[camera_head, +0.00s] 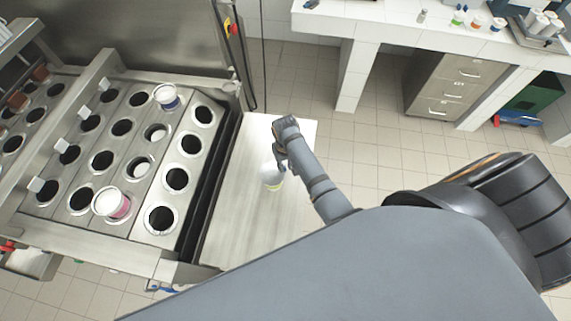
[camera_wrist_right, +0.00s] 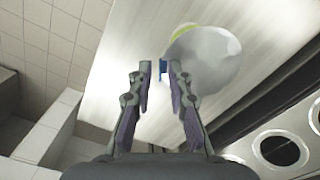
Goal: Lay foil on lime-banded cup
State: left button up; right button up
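The lime-banded cup (camera_head: 275,187) stands on the bare metal shelf right of the filler. A pale round disc (camera_wrist_right: 208,62) covers its top in the right wrist view, with the lime band (camera_wrist_right: 183,30) showing past its edge; I cannot tell for sure if the disc is loose foil. My right gripper (camera_head: 279,163) is at the cup's upper edge. In the wrist view its fingers (camera_wrist_right: 161,75) stand apart, the right one overlapping the disc's edge. A small blue piece (camera_wrist_right: 163,70) shows between the fingertips; I cannot tell what it is. My left gripper is out of view.
The filler's plate (camera_head: 189,168) has rows of round holes. A blue-banded cup (camera_head: 167,99) and a magenta-banded cup (camera_head: 121,208) sit in it. A white counter (camera_head: 400,22) at the back holds small coloured cups (camera_head: 476,21). The shelf (camera_head: 238,225) is clear around the cup.

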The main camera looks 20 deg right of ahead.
jog(key=shift+o, duration=0.6)
jog(key=shift+r, duration=0.25)
notch_tip(320, 180, up, 12)
jog(key=shift+f, duration=0.25)
